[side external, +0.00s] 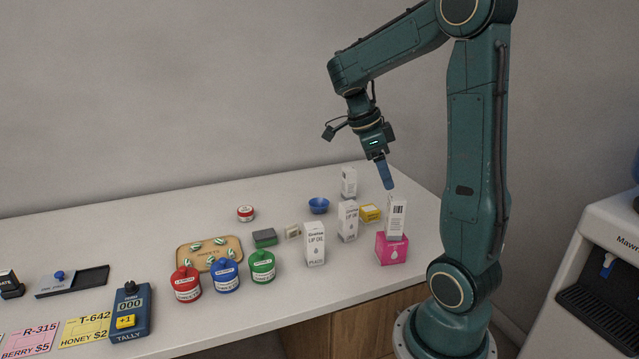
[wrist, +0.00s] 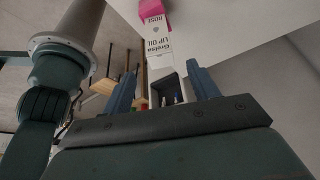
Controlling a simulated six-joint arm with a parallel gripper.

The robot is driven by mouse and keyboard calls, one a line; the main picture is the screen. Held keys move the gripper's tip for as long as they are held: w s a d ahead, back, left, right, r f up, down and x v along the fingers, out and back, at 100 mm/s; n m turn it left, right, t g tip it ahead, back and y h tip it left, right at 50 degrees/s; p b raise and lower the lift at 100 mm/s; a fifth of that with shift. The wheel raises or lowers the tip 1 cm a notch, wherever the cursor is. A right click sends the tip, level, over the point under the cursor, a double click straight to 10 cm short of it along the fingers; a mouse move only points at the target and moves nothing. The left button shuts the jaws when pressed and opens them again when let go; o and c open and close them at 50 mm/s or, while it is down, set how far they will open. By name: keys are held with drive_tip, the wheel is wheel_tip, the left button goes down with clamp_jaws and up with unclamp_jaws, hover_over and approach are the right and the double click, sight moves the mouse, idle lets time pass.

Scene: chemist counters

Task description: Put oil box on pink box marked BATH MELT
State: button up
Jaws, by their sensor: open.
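A white oil box (side external: 396,217) with a barcode stands upright on the pink box (side external: 391,249) at the right of the counter. In the wrist view the white box (wrist: 159,42) reads Gretna LIP OIL ROSE, and part of the pink box (wrist: 153,8) shows at its far end. My gripper (side external: 387,186) is just above the white box and slightly left in the side view. Its blue fingers (wrist: 161,58) are apart, with the box visible beyond the gap between them and not gripped. The BATH MELT marking is too small to read.
More white lip oil boxes stand nearby: one marked PEACH (side external: 314,244), one behind it (side external: 347,221) and one farther back (side external: 349,182). Red, blue and green jars (side external: 225,275) stand left.

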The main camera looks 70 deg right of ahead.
drive_tip(key=shift+r, duration=0.15)
idle(0.5)
drive_tip(key=a+r+n+t+y, duration=0.1)
drive_tip(key=a+r+n+t, duration=0.2)
drive_tip(key=a+n+t, duration=0.6)
drive_tip(key=a+n, duration=1.4)
drive_tip(key=n, duration=0.8)
drive_tip(key=shift+s+a+r+t+y, duration=0.2)
drive_tip(key=shift+s+r+t+y, duration=0.05)
drive_tip(key=shift+t+y, duration=0.15)
